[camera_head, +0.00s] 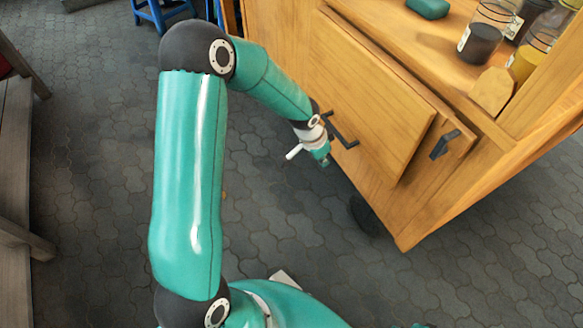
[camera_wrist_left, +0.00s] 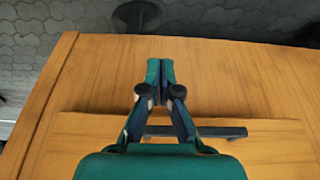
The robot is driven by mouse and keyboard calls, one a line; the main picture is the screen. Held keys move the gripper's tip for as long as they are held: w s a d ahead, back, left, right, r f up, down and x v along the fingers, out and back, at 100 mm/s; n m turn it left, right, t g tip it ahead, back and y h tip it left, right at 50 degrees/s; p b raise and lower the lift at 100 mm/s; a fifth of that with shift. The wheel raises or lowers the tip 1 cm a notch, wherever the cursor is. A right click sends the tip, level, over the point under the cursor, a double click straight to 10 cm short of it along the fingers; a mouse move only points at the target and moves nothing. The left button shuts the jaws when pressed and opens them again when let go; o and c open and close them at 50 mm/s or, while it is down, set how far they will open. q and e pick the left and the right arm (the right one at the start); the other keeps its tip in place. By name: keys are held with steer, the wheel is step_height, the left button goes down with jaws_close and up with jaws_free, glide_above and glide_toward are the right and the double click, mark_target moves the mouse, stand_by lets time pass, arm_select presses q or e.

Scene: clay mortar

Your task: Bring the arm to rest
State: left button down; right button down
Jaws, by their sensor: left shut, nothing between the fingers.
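My left arm (camera_head: 188,180) is teal with dark joints and reaches from the bottom of the head view up and over to the wooden cabinet. My left gripper (camera_head: 325,161) is beside the cabinet's front, close to a dark bar handle (camera_head: 341,131). In the left wrist view the gripper (camera_wrist_left: 160,66) has its two fingers together with nothing between them. The handle (camera_wrist_left: 215,132) passes behind the fingers there; whether they touch it I cannot tell. My right gripper is not in view.
The wooden cabinet (camera_head: 420,190) has a second dark handle (camera_head: 445,144) and a dark caster (camera_head: 364,214). Jars (camera_head: 482,42) stand on its shelf. A blue stool (camera_head: 160,12) is at the back and a wooden bench (camera_head: 14,150) at the left. Paved floor (camera_head: 90,200) is clear between.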

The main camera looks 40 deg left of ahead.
arm_select(q)
steer(key=s+a, duration=0.3)
steer(key=s, duration=0.4)
steer(key=s+d+f+n+g+h, duration=0.2)
steer(key=s+d+f, duration=0.45)
steer(key=d, duration=0.45)
steer(key=s+d+f+n+g+h, duration=0.1)
steer(key=s+d+f+g, duration=0.1)
steer(key=s+d+f, duration=0.55)
step_height(320, 180, up, 28)
steer(key=w+d+n+t+p, duration=0.1)
steer(key=n+p, duration=0.1)
steer(key=p, duration=2.4)
steer(key=shift+w+d+f+n+p, duration=0.2)
steer(key=shift+w+d+n+p, duration=0.05)
steer(key=shift+d+n+p, duration=0.15)
